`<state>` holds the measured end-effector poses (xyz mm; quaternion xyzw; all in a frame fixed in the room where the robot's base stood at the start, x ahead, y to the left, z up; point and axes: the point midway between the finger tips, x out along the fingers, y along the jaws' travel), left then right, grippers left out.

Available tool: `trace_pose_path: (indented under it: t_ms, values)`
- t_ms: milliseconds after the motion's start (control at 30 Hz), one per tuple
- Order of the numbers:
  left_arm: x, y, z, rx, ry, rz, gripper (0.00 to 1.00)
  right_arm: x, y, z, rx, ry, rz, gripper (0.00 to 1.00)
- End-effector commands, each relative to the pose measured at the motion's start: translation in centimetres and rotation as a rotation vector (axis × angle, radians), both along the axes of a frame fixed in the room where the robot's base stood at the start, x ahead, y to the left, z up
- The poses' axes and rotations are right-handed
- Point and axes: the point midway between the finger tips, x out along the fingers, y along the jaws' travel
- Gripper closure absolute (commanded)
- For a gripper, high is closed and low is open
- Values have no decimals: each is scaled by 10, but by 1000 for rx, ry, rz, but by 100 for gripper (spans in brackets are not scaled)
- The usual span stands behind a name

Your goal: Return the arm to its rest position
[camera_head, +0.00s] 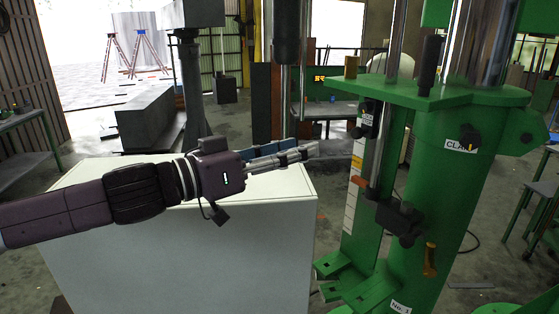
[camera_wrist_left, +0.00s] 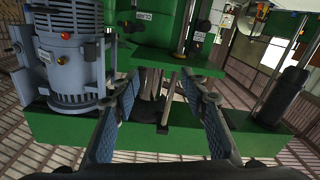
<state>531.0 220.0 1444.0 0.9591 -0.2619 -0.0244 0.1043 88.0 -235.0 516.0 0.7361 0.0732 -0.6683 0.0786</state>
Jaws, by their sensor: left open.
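My left arm (camera_head: 140,192) comes in from the left and reaches across, above the white cabinet, toward the green machine. My left gripper (camera_head: 301,148) is at the end of it, pointing right, over the cabinet's right part and short of the machine. In the left wrist view the two blue-padded fingers of the gripper (camera_wrist_left: 161,85) stand apart with nothing between them. The green disperser machine (camera_head: 444,190) stands on the right and is not touched. My right gripper is not in view.
The white cabinet (camera_head: 220,255) stands below my left arm. A grey post (camera_head: 190,90) stands behind the cabinet. Open floor (camera_head: 70,118) lies at back left.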

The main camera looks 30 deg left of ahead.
Motion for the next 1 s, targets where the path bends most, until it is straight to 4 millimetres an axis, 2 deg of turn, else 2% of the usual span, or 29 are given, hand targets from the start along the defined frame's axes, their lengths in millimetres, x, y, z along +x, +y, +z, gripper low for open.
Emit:
trace_pose_path:
  t_ms: [667,767,833,1000]
  values:
    - [1,-2,-4,5,2,-2,59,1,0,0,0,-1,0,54]
    - [6,-14,-22,32,17,-11,59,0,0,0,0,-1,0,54]
    - [10,-28,-45,71,31,-17,59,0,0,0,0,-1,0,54]
    - [15,-65,-120,179,78,-15,59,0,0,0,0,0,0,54]
